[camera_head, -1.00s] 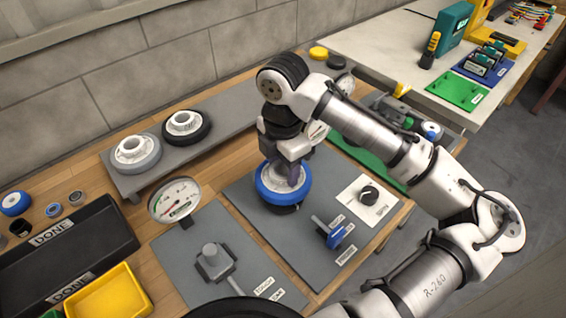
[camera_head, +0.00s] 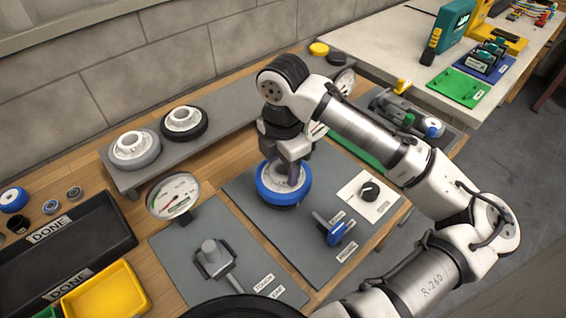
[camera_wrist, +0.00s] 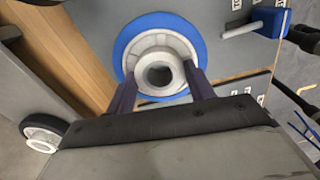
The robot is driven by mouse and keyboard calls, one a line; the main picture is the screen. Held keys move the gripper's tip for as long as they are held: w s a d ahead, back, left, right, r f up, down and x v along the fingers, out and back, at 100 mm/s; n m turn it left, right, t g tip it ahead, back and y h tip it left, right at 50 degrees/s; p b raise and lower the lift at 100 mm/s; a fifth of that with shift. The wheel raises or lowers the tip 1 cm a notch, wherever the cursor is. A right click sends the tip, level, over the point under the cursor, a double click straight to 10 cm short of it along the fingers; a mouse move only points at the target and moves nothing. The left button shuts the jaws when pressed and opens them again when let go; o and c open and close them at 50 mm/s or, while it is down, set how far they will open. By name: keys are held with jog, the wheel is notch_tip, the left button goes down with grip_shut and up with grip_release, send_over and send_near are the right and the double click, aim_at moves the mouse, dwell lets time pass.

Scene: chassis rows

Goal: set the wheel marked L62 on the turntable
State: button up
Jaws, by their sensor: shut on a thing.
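A blue-rimmed wheel (camera_head: 283,190) with a pale grey hub is in my gripper (camera_head: 287,172), over the grey plate (camera_head: 245,200) in the middle of the bench. In the wrist view the two fingers of my gripper (camera_wrist: 158,85) close on the hub of the blue wheel (camera_wrist: 124,45). A turntable is not visible as such; whatever lies under the wheel is hidden by it. No L62 mark can be read on the wheel. A grey wheel (camera_head: 135,160) and a black wheel (camera_head: 185,132) stand on the raised shelf behind.
Beside the held wheel are a blue-handled lever (camera_head: 338,235) and a black knob (camera_head: 369,191) on a white plate. A dial gauge (camera_head: 174,197) stands to the left. A black DONE tray (camera_head: 110,215) and a yellow bin (camera_head: 105,293) lie at far left.

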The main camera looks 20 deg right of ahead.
jog(key=shift+f+b, duration=0.6)
jog(key=shift+f, duration=0.45)
jog(key=o, duration=1.3)
jog(key=shift+o, duration=0.2)
jog(key=shift+r, duration=0.1)
notch_tip(320, 180, up, 14)
